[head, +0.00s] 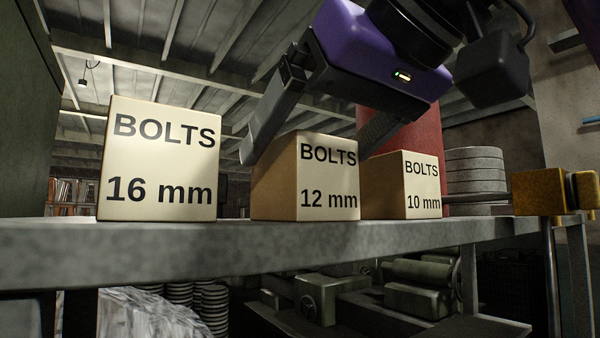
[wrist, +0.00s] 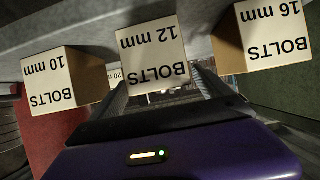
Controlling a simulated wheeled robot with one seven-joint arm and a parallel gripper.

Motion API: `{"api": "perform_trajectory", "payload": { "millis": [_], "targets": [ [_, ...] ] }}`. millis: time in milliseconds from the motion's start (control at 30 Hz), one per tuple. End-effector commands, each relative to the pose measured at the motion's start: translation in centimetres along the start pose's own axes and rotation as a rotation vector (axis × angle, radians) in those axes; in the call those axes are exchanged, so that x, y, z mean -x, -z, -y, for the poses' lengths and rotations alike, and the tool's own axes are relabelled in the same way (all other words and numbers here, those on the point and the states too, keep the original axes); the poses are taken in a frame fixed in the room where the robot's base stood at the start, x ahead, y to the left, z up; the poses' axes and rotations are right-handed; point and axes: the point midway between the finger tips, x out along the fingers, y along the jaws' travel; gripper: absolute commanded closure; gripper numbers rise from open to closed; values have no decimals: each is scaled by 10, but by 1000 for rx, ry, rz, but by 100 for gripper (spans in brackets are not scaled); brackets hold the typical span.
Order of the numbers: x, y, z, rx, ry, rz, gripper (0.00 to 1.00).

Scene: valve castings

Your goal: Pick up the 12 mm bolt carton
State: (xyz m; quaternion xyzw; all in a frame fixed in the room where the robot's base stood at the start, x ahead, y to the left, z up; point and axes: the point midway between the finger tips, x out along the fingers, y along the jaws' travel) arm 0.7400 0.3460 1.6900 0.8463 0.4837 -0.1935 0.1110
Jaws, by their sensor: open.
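The 12 mm bolt carton (head: 329,178), cream-fronted with tan sides, stands upright on a grey shelf (head: 250,248) between two similar cartons. It shows upside down in the wrist view (wrist: 152,55). My gripper (head: 305,150) is open and comes down from above, its fingers spread to either side of this carton. The left finger's tip is by the carton's upper left edge; the right finger's tip is hidden behind the cartons. I cannot tell whether either finger touches. The 16 mm carton (head: 160,160) stands to the left, the 10 mm carton (head: 412,185) to the right.
The 10 mm carton is close beside the 12 mm one; a wider gap lies toward the 16 mm carton. A red cylinder (head: 400,130), stacked grey discs (head: 474,170) and a yellow-brown block (head: 538,192) are at right. A small label reading "20" (wrist: 116,75) shows in the wrist view.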

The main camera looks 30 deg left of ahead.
Motion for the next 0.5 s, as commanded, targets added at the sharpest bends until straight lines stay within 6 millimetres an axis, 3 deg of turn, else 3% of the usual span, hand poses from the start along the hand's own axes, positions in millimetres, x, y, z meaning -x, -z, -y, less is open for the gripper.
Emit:
{"api": "perform_trajectory", "payload": {
  "millis": [233, 500],
  "targets": [
    [-34, 3, 2, -1, 2, 1, 11],
    [-43, 0, 2, 0, 1, 0, 11]
  ]
}}
